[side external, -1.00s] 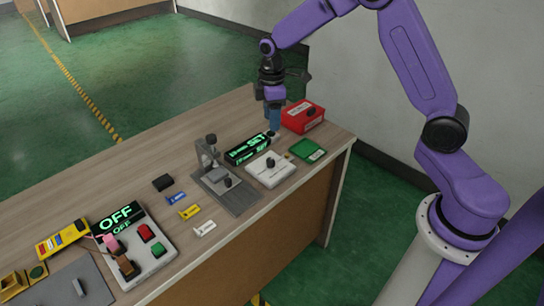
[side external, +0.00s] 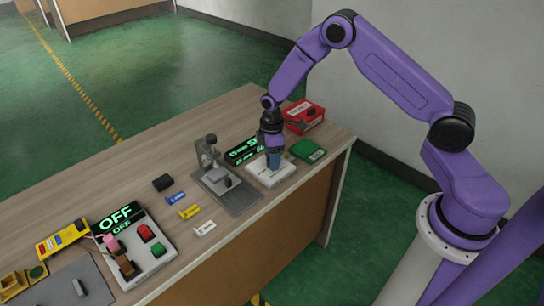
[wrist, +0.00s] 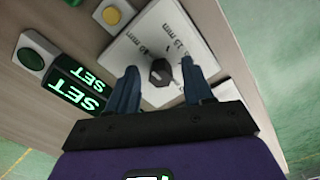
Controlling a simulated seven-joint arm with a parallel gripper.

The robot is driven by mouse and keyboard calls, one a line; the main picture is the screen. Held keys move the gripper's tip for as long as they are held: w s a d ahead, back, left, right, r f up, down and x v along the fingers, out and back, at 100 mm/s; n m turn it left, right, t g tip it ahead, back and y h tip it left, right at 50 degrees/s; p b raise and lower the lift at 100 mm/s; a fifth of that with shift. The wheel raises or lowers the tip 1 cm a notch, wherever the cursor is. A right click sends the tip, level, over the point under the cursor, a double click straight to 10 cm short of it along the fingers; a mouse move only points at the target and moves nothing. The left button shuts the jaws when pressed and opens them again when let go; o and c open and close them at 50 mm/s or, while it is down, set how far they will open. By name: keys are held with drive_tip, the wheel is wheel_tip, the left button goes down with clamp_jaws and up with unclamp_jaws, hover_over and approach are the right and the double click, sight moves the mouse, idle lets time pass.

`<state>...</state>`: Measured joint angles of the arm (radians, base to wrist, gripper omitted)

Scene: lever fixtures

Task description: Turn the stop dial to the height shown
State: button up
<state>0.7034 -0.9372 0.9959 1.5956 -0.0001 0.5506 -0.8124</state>
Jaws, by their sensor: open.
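The stop dial is a dark round knob (wrist: 161,72) on a white plate (wrist: 133,40) with printed millimetre marks, of which one reads 15 mm; the plate also shows in the side view (side external: 258,176). My gripper (wrist: 158,80) is open, with one blue finger on each side of the knob in the wrist view. I cannot tell whether the fingers touch it. In the side view my gripper (side external: 274,164) points down over the white plate and hides the knob. A black display (side external: 244,152) beside the plate shows SET in green; it also shows in the wrist view (wrist: 78,88).
A grey lever fixture (side external: 215,178) stands left of the plate. A green card (side external: 307,150) and a red box (side external: 304,115) are to the right and behind. A control box with an OFF display (side external: 118,216) sits farther left. The table's front edge is close to the plate.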

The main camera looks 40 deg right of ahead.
clamp_jaws()
drive_tip(key=shift+m, duration=0.3)
drive_tip(key=m, duration=0.5)
drive_tip(key=shift+a, duration=0.1)
drive_tip(key=m, duration=0.6)
drive_tip(key=shift+s+a, duration=0.1)
idle(0.5)
unclamp_jaws()
